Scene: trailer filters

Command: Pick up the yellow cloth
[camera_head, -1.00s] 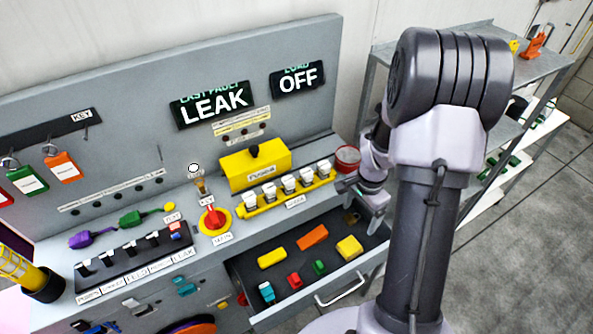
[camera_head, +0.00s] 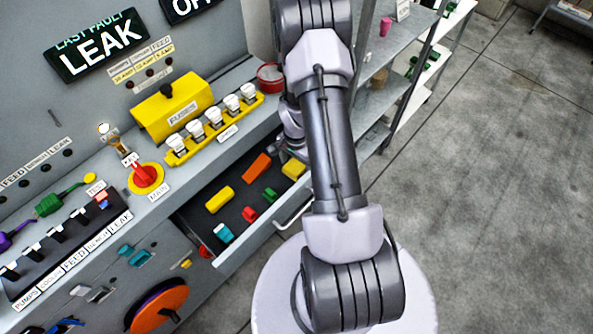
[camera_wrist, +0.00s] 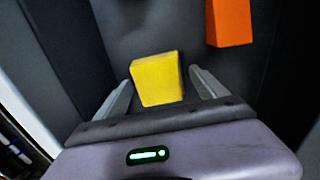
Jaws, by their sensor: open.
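In the wrist view a yellow block-shaped piece (camera_wrist: 157,79) lies between the two fingers of my gripper (camera_wrist: 160,76), which is open around it. A gap shows beside the right finger; the left finger is very close to the piece, and I cannot tell whether it touches. In the head view this yellow piece (camera_head: 293,170) is at the far right of the open drawer, partly behind my arm. A second yellow piece (camera_head: 219,200) lies further left in the drawer. Neither clearly looks like cloth. My arm hides most of the gripper in the head view.
An orange piece (camera_wrist: 229,22) is close to the right of the gripper in the wrist view. Red (camera_head: 249,214), green (camera_head: 270,194) and teal (camera_head: 223,232) pieces share the drawer (camera_head: 235,255). Its dark walls are near the gripper. A yellow fuse rack (camera_head: 214,131) stands above on the bench.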

